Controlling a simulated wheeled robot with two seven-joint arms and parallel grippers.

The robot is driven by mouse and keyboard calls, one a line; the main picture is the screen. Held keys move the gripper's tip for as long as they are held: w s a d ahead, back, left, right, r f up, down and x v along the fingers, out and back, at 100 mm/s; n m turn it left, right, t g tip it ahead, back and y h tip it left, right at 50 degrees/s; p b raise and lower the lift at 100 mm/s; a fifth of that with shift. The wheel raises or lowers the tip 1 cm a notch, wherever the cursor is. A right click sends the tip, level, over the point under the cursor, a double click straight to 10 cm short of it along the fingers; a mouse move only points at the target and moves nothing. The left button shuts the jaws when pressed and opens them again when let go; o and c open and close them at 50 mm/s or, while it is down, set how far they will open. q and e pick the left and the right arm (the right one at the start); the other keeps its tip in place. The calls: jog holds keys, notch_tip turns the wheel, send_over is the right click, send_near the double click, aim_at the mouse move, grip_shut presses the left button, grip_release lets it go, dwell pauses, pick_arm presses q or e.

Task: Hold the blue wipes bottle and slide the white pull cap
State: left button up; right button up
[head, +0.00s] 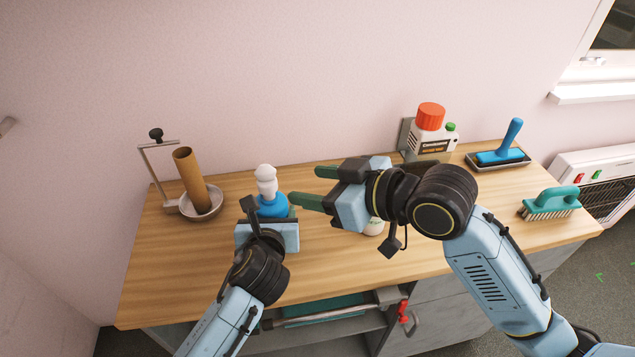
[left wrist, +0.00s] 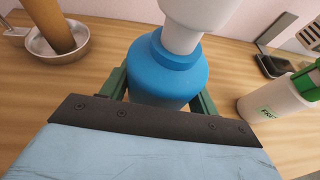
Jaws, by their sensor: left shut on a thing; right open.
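The blue wipes bottle (head: 272,206) stands upright on the wooden table, with its white pull cap (head: 266,178) on top. My left gripper (head: 275,215) is shut on the bottle's blue body; in the left wrist view its green fingers lie on both sides of the blue bottle (left wrist: 168,72), below the white cap (left wrist: 190,22). My right gripper (head: 318,187) is open and empty, to the right of the cap, its green fingers pointing left toward it. The bottle's lower part is hidden behind my left gripper in the head view.
A metal dish (head: 207,206) with a cardboard tube (head: 190,176) stands at left. A white bottle (left wrist: 275,100) stands right of the blue one. The front left table is clear.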

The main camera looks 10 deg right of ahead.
pick_arm(q)
jog(key=o, duration=1.3)
jog(key=shift+s, duration=0.15)
